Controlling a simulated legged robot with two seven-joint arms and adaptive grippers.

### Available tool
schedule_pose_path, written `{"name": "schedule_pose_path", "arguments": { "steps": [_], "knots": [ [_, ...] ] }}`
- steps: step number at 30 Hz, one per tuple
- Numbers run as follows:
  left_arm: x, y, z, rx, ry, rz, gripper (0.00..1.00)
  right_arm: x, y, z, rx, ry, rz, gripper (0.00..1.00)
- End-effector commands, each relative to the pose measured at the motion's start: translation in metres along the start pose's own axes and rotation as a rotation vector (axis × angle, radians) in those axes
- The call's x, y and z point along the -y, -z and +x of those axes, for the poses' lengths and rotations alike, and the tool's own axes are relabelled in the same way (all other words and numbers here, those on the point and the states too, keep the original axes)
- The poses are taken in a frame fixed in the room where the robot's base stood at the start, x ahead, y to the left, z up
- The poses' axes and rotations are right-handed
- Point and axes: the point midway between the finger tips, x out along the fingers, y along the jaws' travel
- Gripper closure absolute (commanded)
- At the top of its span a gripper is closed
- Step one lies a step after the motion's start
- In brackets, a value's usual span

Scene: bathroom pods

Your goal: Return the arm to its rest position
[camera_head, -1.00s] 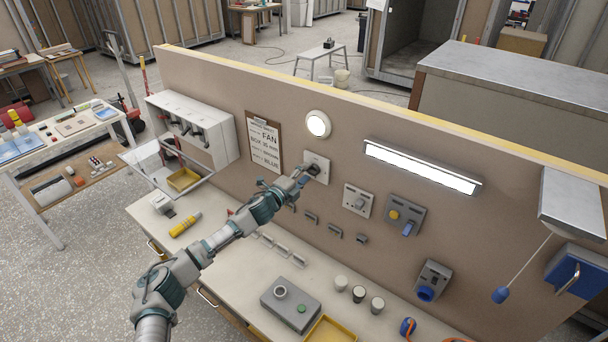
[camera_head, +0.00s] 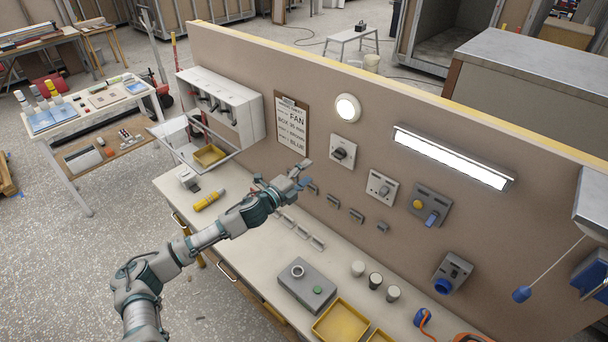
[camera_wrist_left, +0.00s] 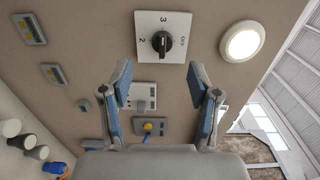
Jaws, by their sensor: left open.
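My left arm reaches in from the lower left in the head view, over the workbench. My left gripper (camera_head: 299,176) is in front of the panel wall, below and left of the rotary switch (camera_head: 342,152), and apart from it. In the left wrist view the gripper (camera_wrist_left: 160,88) is open, its two blue-padded fingers wide apart with nothing between them. The rotary switch also shows in the left wrist view (camera_wrist_left: 162,42), a white plate with a black knob and the marks 2, 3 and OFF. My right gripper is in neither view.
The bench top (camera_head: 262,258) below the arm carries a grey box (camera_head: 306,286), a yellow tray (camera_head: 340,318), several cups and a yellow bottle (camera_head: 208,201). The wall holds a lit round lamp (camera_head: 347,107), a strip light (camera_head: 453,157) and more switches. A white cabinet (camera_head: 222,105) stands at left.

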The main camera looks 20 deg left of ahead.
Motion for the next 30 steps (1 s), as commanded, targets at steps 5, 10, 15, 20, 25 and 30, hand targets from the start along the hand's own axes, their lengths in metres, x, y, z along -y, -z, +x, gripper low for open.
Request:
{"name": "schedule_pose_path", "arguments": {
  "steps": [5,10,15,20,25,30],
  "knots": [
    [0.0,0.001,-0.007,0.0,-0.001,0.0,0.39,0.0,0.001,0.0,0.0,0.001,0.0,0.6],
    [0.0,0.002,-0.007,0.0,-0.001,0.001,0.39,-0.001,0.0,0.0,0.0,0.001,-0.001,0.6],
    [0.0,0.001,-0.007,0.0,0.0,0.001,0.39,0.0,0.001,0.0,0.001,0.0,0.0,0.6],
    [-0.014,0.012,-0.008,0.001,-0.02,-0.039,0.39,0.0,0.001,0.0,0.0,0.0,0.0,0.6],
    [-0.09,0.073,-0.024,0.046,-0.145,-0.285,0.39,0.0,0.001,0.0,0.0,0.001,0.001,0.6],
    [-0.184,0.139,-0.087,0.223,-0.35,-0.681,0.39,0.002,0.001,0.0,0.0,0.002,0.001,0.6]
  ]
}}
